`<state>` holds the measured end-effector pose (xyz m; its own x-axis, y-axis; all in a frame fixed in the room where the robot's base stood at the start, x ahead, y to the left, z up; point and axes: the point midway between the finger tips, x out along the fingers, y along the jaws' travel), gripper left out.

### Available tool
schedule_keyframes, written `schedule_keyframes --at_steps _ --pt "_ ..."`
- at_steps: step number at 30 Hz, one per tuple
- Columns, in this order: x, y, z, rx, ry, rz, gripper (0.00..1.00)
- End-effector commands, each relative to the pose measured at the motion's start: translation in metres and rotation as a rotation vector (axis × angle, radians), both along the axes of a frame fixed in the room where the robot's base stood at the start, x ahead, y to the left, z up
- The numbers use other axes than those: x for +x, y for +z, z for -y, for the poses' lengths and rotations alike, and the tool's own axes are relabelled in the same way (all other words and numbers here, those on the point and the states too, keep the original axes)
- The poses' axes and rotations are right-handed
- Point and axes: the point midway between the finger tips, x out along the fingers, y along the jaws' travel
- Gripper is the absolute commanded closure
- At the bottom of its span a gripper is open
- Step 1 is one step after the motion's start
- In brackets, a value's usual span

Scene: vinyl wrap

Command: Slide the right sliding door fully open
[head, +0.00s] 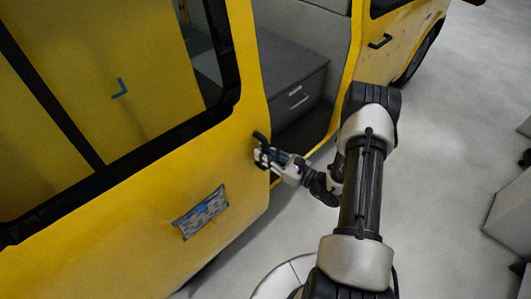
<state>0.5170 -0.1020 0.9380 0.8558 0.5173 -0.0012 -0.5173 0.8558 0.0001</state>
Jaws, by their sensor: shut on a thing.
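The yellow sliding door (150,175) of a van fills the left of the head view. It has a large black-framed window. The doorway (305,75) to the right of the door's edge is open and shows the interior. My gripper (262,150) is at the door's right edge, shut on the dark door handle (261,138). The gripper hides much of the handle. My arm reaches to it from the lower right.
A grey cabinet (290,90) with a drawer stands inside the doorway. The yellow front door (385,50) with a black handle is at the upper right. Grey boxes (512,225) stand at the right edge. The grey floor (450,150) between is clear.

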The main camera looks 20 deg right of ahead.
Motion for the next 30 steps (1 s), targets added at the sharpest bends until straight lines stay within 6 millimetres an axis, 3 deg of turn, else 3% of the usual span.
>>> schedule_keyframes --at_steps 15,16,25,30 --pt "-0.0029 -0.0020 -0.0043 0.003 0.007 -0.005 1.00" --pt "-0.0030 -0.0020 -0.0045 0.003 0.008 -0.005 0.83" --pt "-0.0020 -0.0013 -0.0035 0.002 0.005 -0.003 0.63" --pt "-0.0014 -0.0006 -0.0024 0.000 0.003 -0.001 0.62"
